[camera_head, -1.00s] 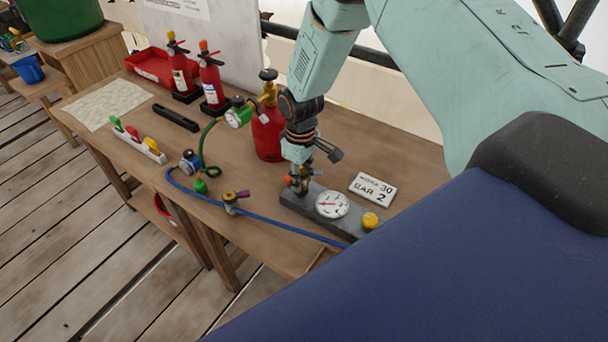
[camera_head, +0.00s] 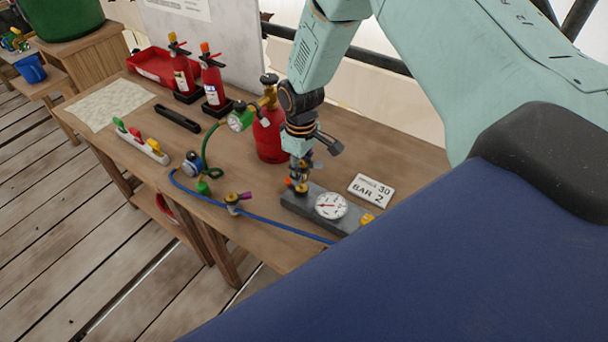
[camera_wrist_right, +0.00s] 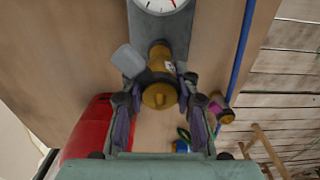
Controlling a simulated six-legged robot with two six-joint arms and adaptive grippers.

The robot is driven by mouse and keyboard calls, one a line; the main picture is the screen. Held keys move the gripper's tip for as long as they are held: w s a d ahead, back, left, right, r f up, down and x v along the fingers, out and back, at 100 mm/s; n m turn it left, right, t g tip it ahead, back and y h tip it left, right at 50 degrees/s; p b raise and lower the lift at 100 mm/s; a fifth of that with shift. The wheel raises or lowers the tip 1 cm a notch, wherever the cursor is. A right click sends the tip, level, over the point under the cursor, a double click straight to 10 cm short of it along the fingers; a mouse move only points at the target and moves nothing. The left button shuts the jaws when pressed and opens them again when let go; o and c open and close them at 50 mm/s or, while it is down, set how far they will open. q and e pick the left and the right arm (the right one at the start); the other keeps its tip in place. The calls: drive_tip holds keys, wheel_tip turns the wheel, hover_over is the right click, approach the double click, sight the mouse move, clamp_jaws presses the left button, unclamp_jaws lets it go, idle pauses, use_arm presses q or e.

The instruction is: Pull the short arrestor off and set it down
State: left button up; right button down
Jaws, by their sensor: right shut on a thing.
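My right gripper (camera_head: 300,176) points down over the grey gauge block (camera_head: 283,202). In the right wrist view its two fingers (camera_wrist_right: 160,103) are closed on the sides of a short brass piece (camera_wrist_right: 160,95), which I take as the short arrestor. Another brass fitting (camera_wrist_right: 160,58) shows just beyond it, towards the gauge. In the head view brass shows at the fingertips, just above the block's left end, with an orange bit (camera_head: 289,183) beside it. I cannot tell whether the held piece is free of the fitting. My left gripper is not in view.
The block carries a round gauge (camera_head: 331,206); a white sign (camera_head: 371,190) lies behind it. A red cylinder (camera_head: 268,135) stands close behind my gripper. A brass valve with a purple lever (camera_head: 235,203) and a blue hose (camera_head: 285,230) lie left. Bare table shows between valve and block.

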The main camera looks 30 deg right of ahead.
drive_tip(key=shift+r+p, duration=1)
drive_tip(key=shift+r, duration=0.35)
